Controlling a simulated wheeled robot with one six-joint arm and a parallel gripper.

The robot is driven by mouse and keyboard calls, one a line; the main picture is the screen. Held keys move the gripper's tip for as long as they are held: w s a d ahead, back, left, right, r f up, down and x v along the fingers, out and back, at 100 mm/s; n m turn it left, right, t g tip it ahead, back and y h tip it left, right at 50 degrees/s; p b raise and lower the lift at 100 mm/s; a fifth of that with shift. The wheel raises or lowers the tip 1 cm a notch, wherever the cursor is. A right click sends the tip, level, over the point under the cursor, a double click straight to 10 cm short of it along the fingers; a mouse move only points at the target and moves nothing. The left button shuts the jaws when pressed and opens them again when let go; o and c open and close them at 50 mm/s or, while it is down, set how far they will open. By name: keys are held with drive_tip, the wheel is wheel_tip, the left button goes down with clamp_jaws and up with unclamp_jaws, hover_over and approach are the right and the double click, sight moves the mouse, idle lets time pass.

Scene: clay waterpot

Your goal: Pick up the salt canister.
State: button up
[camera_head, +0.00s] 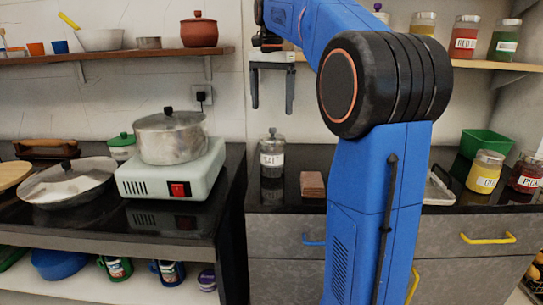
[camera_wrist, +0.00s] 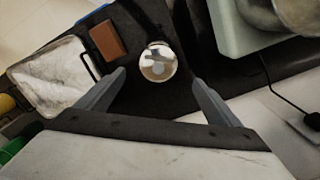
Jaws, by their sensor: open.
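In the wrist view the canister's round lid (camera_wrist: 158,62) shows from above, beyond and between the spread fingertips of my gripper (camera_wrist: 158,76).
A brown block (camera_head: 312,184) lies close to the right of the canister. A stove (camera_head: 170,176) with a steel pot (camera_head: 171,137) stands to the left. A tray (camera_wrist: 50,80) shows in the wrist view. A shelf with jars hangs above.

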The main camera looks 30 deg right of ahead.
sight(271, 129)
wheel_tip(271, 129, down, 10)
drive_tip(key=shift+f, duration=0.1)
drive_tip(key=shift+s+d+f, duration=0.1)
drive_tip(key=shift+f, duration=1.2)
drive_tip(key=shift+s+d+f, duration=0.1)
drive_tip(key=shift+f, duration=1.2)
drive_tip(key=shift+w, duration=0.1)
drive_tip(key=c, duration=1.8)
